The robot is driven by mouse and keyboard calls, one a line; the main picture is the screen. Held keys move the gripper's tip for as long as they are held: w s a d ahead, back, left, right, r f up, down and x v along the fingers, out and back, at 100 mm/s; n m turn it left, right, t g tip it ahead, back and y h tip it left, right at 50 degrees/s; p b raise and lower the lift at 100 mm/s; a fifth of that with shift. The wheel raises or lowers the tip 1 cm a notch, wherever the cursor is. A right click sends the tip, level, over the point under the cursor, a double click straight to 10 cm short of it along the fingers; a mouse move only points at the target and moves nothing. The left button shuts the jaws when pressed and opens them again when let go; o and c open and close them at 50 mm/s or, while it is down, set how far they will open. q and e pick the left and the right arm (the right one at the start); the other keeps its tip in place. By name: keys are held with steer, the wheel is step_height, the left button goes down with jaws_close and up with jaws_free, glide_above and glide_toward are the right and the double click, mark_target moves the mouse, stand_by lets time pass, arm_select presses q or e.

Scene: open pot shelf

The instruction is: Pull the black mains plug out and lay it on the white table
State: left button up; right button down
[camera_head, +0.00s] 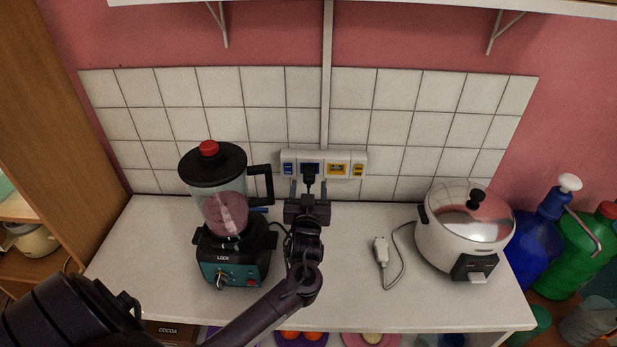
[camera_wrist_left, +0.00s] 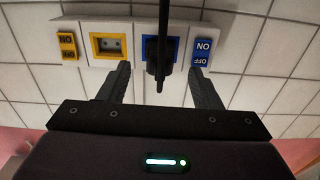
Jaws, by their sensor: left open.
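The black mains plug (camera_head: 310,171) sits in the blue-framed socket of the white wall panel (camera_head: 348,159). In the left wrist view the plug (camera_wrist_left: 158,58) shows between my two fingertips, with gaps on both sides. My left gripper (camera_head: 308,184) is open, just in front of the plug; its fingers also show in the left wrist view (camera_wrist_left: 158,82). The plug's prongs are hidden. The white table (camera_head: 345,270) stands below, with bare surface right of my arm. My right gripper is not in view.
A blender (camera_head: 230,225) stands on the table left of my arm. A rice cooker (camera_head: 464,232) and a loose white plug (camera_head: 381,250) with its cord are to the right. A yellow-framed socket (camera_head: 337,170) sits beside the blue one.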

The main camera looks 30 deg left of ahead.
mark_target(309, 176)
arm_select(q)
steer(key=b+x, duration=0.1)
steer(key=x, duration=0.3)
steer(key=shift+w+a+f+b, duration=0.15)
steer(key=shift+w+b, duration=0.05)
steer(key=shift+b, duration=0.2)
steer(key=shift+w+a, duration=0.25)
steer(key=shift+w, duration=0.15)
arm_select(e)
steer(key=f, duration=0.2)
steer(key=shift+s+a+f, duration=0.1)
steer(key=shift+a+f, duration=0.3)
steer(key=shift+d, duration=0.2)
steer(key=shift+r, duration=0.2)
